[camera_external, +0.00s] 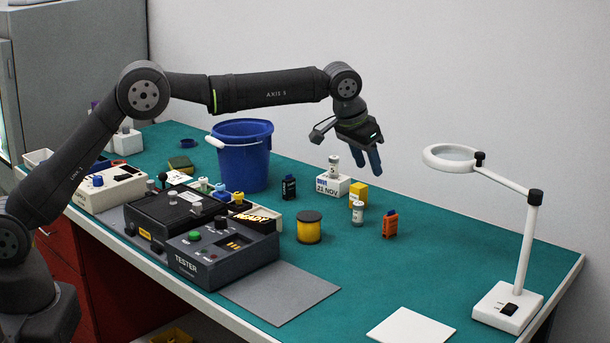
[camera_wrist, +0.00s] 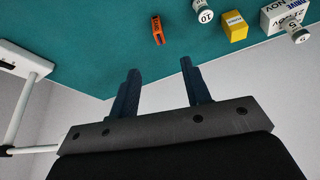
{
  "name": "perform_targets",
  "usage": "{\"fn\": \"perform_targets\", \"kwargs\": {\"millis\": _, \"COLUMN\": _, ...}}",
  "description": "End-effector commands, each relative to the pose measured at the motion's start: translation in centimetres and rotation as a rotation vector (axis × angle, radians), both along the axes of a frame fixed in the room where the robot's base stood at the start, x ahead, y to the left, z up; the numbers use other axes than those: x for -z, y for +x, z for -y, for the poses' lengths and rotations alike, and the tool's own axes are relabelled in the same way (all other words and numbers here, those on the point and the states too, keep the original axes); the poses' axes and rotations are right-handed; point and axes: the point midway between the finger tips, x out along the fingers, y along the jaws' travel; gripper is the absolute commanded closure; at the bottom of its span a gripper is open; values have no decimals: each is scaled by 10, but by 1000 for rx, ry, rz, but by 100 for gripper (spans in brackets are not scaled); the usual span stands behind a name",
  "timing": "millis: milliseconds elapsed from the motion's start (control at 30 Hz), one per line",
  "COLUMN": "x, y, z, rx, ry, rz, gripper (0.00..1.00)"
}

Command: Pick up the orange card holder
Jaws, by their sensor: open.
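The orange card holder (camera_external: 390,223) stands on the green bench top, right of a small white-capped bottle (camera_external: 358,213). In the wrist view the orange card holder (camera_wrist: 158,30) is near the top, beyond the fingertips and roughly between their lines. My gripper (camera_external: 367,160) hangs in the air above the bench, over the area of the small items, with nothing between its fingers. In the wrist view my gripper (camera_wrist: 160,65) shows two dark blue fingers spread wide apart. It does not touch the card holder.
A yellow box (camera_external: 358,192) and a white date block (camera_external: 332,186) with a bottle on top stand behind the card holder. A yellow spool (camera_external: 309,228) is to its left. A magnifier lamp (camera_external: 507,300) stands at right, near a white sheet (camera_external: 411,327).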

Motion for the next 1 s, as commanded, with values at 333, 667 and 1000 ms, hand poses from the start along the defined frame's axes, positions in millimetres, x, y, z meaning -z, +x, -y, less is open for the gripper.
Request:
{"fn": "perform_targets", "kwargs": {"millis": 333, "x": 46, "y": 9, "z": 15, "rx": -42, "ry": -5, "rz": -11, "gripper": 56}}
{"fn": "perform_targets", "kwargs": {"millis": 667, "x": 104, "y": 23, "z": 36, "rx": -41, "ry": -6, "rz": -11, "gripper": 56}}
{"fn": "perform_targets", "kwargs": {"millis": 1000, "x": 127, "y": 26, "z": 44, "rx": -40, "ry": -7, "rz": -10, "gripper": 56}}
